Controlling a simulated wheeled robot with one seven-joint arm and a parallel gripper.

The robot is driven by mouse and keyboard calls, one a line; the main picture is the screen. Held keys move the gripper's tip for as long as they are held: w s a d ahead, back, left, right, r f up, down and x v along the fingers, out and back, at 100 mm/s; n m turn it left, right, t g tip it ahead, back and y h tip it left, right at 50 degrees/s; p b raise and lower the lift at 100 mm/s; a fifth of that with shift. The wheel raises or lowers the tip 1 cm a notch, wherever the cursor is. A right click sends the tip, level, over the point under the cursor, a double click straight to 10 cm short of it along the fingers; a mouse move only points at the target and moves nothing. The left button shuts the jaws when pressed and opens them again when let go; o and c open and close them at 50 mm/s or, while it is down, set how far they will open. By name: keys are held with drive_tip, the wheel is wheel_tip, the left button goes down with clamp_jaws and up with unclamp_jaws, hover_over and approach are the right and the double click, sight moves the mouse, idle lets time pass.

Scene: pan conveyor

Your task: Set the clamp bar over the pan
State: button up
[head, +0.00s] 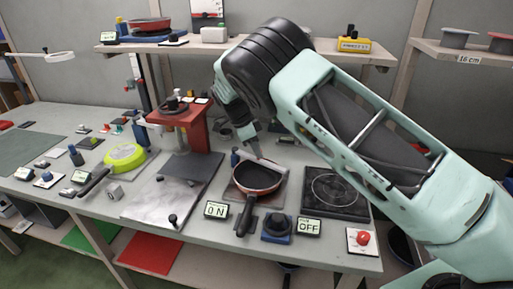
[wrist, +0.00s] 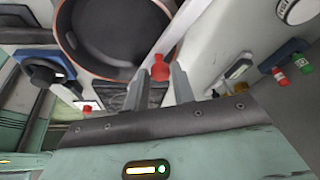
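The pan (head: 258,177) is dark inside with a reddish rim and sits on the workbench, its black handle toward the front. It fills the upper left of the wrist view (wrist: 105,35). The grey clamp bar (head: 267,165) runs across the pan's far side from a blue post (head: 235,158). In the wrist view the bar (wrist: 165,42) passes over the pan's rim and has a red knob (wrist: 158,70) at its near end. My gripper (wrist: 161,72) has one finger on each side of this knob. Whether the fingers press on it is unclear. In the head view my gripper (head: 254,152) is just above the bar.
A black hot plate (head: 335,188) lies right of the pan, with a red button (head: 362,238) in front of it. A red press (head: 190,125) stands to the left.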

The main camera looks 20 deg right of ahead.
drive_tip(key=shift+o, duration=1.1)
drive_tip(key=b+v, duration=0.1)
drive_tip(key=v, duration=1.6)
drive_tip(key=shift+r+b, duration=0.3)
drive_tip(key=shift+b, duration=0.05)
drive_tip(key=shift+s, duration=0.1)
